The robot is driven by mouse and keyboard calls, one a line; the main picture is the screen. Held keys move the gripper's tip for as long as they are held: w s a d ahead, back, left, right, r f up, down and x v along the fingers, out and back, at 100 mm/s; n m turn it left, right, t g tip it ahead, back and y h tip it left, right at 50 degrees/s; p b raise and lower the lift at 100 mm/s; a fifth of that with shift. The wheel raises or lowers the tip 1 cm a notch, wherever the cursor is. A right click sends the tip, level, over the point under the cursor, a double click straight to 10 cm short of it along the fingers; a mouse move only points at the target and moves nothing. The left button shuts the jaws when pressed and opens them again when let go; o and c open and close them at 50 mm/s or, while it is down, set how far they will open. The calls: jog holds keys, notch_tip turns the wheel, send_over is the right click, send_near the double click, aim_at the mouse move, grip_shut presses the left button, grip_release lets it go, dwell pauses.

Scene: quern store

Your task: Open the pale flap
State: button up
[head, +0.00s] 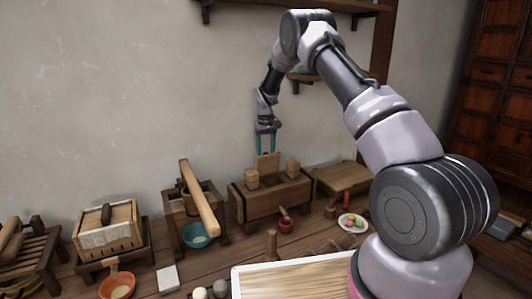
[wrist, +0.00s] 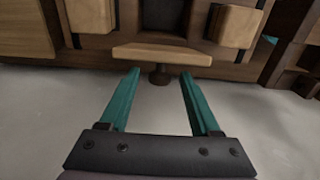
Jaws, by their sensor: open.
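The pale flap (head: 268,164) stands up from the top of a long wooden box (head: 262,202) on the bench, between two pale blocks. In the wrist view the flap (wrist: 162,54) shows nearly edge-on, with a small dark knob (wrist: 160,76) on one side of it. My gripper (head: 265,149) is above the flap, pointing down, with its teal fingers apart and empty. In the wrist view my gripper (wrist: 160,73) has the knob in line with the gap between its fingertips. I cannot tell whether any finger touches the flap.
The pale blocks (head: 292,167) flank the flap. A wooden lever (head: 200,200) rises left of the box, above a teal bowl (head: 196,236). A red cup (head: 285,224) and a plate (head: 352,222) stand in front. The wall (head: 120,90) is close behind.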

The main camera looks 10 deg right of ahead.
jog(key=shift+f, duration=0.1)
grip_shut()
dwell(1.4)
